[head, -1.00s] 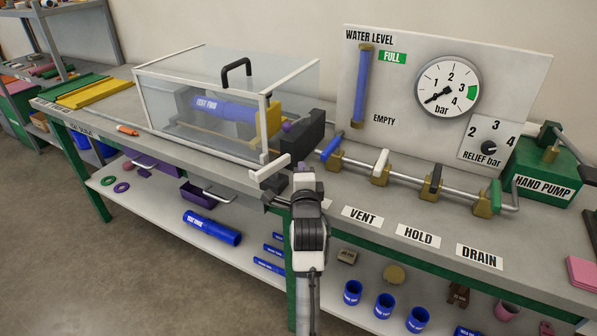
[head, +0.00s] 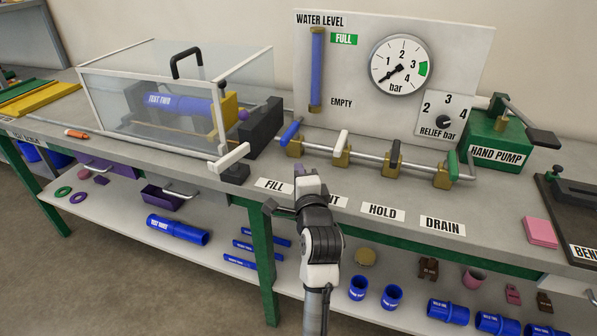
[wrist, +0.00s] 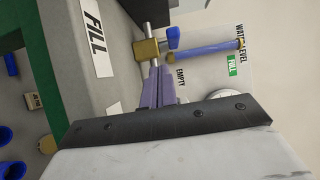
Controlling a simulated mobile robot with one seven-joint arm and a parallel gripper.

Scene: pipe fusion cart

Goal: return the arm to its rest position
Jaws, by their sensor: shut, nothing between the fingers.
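My arm rises from the bottom of the head view, and my gripper (head: 298,172) is over the bench's front edge, between the FILL label (head: 273,185) and the partly covered VENT label. In the wrist view the two purple fingers (wrist: 158,84) of my gripper are together with nothing between them. The FILL label also shows in the wrist view (wrist: 97,45). The fingers there overlap the view of the brass valve and the gauge board. I cannot tell from the head view how high the gripper is above the bench.
A clear test box (head: 150,125) holding a blue pipe stands on the left. Valves on a pipe (head: 395,165) run below the gauge board (head: 455,45). The hand pump (head: 497,155) is at the right. The lower shelf (head: 120,205) holds blue pipes and fittings. Floor is free at front left.

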